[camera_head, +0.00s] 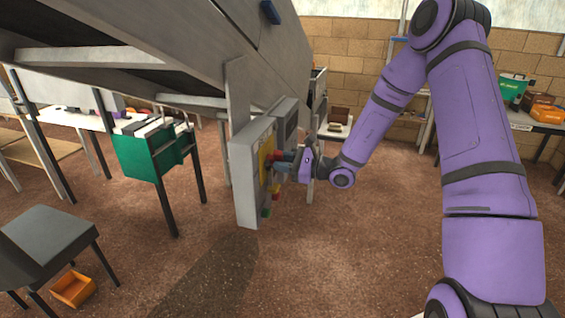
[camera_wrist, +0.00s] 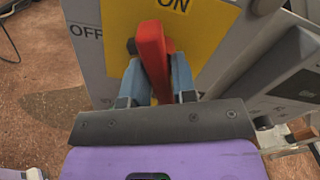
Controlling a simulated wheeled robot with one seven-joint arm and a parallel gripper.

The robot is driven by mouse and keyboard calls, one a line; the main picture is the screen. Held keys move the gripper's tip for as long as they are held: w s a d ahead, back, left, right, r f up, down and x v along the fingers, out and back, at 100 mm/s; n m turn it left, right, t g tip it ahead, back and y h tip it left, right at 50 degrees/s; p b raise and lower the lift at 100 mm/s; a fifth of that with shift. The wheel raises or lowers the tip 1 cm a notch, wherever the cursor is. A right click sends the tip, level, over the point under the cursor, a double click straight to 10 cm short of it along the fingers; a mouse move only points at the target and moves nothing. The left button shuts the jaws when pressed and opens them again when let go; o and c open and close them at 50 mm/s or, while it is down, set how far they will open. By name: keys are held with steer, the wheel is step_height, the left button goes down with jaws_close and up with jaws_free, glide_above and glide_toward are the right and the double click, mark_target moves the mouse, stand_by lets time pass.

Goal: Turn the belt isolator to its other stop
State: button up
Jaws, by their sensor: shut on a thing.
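The belt isolator is a red handle (camera_wrist: 152,45) on a yellow plate (camera_wrist: 205,28) in the wrist view. The plate reads ON at the top, and OFF is printed on the grey panel to its left. My gripper (camera_wrist: 158,75) has its two blue fingers on either side of the handle and is shut on it. The handle's lower end sits between the fingers; its exact angle against the marks is hard to tell. In the head view my gripper (camera_head: 284,162) reaches the panel's right face, with the yellow plate (camera_head: 266,158) partly hidden.
The grey control box (camera_head: 244,175) hangs under the conveyor frame (camera_head: 170,40). Red and green buttons (camera_head: 266,211) sit low on its face.

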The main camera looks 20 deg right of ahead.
steer(key=m, duration=0.4)
steer(key=shift+m, duration=0.4)
stand_by(0.4)
steer(key=o, duration=0.8)
steer(key=shift+d, duration=0.1)
steer(key=v, duration=1)
steer(key=shift+s+d, duration=0.25)
